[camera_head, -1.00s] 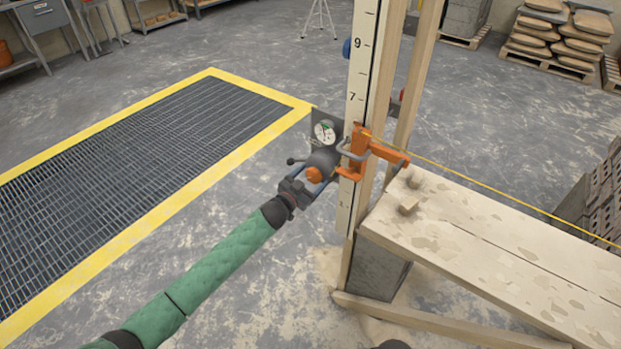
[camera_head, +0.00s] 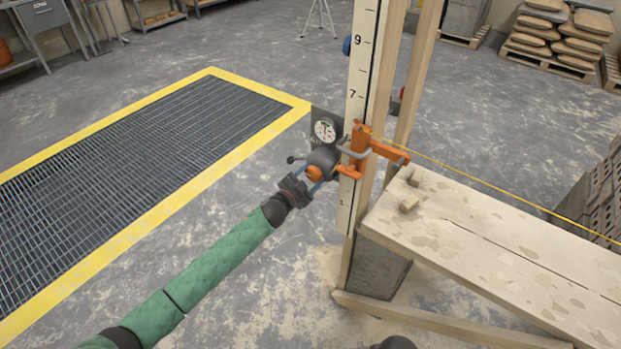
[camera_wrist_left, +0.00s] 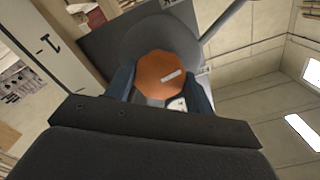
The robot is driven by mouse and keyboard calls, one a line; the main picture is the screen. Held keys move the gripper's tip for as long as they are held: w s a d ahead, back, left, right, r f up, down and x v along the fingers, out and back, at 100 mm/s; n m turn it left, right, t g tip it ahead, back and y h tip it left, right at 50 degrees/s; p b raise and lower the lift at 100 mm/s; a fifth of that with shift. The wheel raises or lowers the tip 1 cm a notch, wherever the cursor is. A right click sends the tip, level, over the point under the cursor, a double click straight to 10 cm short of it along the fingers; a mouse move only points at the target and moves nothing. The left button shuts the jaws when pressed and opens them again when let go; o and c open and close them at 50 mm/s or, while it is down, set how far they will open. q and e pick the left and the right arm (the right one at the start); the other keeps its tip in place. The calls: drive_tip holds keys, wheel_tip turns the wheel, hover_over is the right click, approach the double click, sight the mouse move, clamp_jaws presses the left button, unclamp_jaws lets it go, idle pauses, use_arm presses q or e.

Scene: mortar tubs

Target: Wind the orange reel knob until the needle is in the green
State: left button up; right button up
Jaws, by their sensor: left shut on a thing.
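The orange reel knob (camera_head: 314,173) sits on the front of the dark round reel (camera_head: 324,160), beside the upright numbered staff (camera_head: 358,100). My left gripper (camera_head: 315,178) is shut on the knob. In the left wrist view the knob (camera_wrist_left: 160,75) is an orange, many-sided face with a pale mark, between my two blue fingers (camera_wrist_left: 160,88). The gauge (camera_head: 324,130) stands just above the reel on a dark plate. Its dial is white with a green part near the top, and its needle looks near upright; whether it lies in the green is too small to tell.
An orange clamp (camera_head: 362,150) holds on the staff, with a yellow line (camera_head: 480,180) running right from it. A plank platform (camera_head: 500,250) with small blocks lies to the right. A yellow-edged floor grate (camera_head: 140,150) lies left. A thin lever (camera_head: 294,159) sticks out left of the reel.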

use_arm(q)
drive_tip(key=shift+m, duration=0.3)
use_arm(e)
drive_tip(key=shift+a+r, duration=0.1)
drive_tip(key=shift+r, duration=0.15)
use_arm(q)
drive_tip(key=o, duration=1)
drive_tip(key=shift+c, duration=0.2)
drive_tip(key=shift+o, duration=0.2)
use_arm(e)
drive_tip(key=shift+f, duration=0.15)
drive_tip(key=shift+d, duration=0.25)
use_arm(q)
drive_tip(key=shift+s+f, duration=0.1)
use_arm(e)
drive_tip(key=shift+f, duration=0.1)
